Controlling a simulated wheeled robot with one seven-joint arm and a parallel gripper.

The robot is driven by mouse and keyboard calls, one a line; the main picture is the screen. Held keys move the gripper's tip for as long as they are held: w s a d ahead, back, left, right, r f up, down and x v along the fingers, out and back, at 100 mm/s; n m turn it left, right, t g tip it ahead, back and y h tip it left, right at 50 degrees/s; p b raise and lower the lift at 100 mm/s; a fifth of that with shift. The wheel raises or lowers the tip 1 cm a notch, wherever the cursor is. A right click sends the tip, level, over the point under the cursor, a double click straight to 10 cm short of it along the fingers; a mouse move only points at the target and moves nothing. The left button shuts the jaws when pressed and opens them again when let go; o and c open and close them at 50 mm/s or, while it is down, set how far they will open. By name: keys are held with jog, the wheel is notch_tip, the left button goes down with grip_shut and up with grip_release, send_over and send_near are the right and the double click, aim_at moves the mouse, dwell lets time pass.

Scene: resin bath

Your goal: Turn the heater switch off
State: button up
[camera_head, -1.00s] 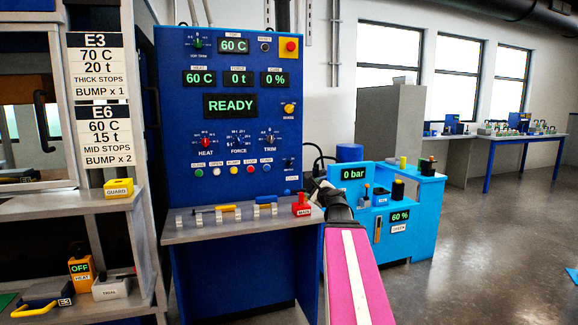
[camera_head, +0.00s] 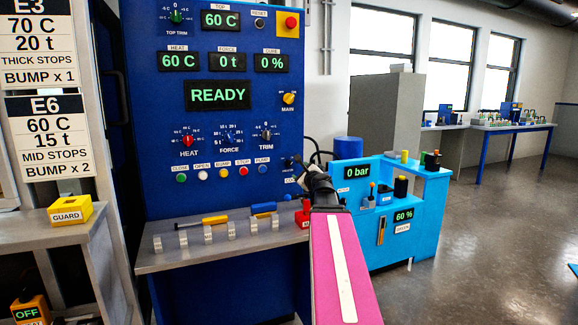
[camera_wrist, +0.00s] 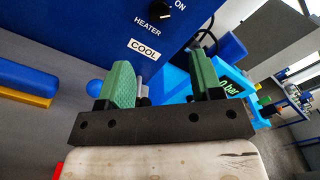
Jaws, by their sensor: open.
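The heater switch is a small black knob (camera_wrist: 178,5) on the blue press panel, cut by the top edge of the wrist view. The words ON and HEATER are beside it, with a white COOL label (camera_wrist: 142,49) below. Which way the knob points cannot be made out. In the head view the switch (camera_head: 288,163) is a small dark spot at the panel's lower right. My gripper (camera_wrist: 163,72) is open and empty, its green fingers apart, below the COOL label and not touching the knob. In the head view my gripper (camera_head: 307,170) is small and dark, close to the panel's lower right edge.
The panel (camera_head: 150,190) carries other knobs and a row of buttons near the switch. A light-blue pump cabinet (camera_head: 350,215) stands close on the right.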

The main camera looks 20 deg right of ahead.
aim_at(289, 164)
jog(key=w, duration=1)
jog(key=shift+w+a, duration=0.2)
jog(key=shift+w, duration=0.05)
jog(key=c, duration=0.9)
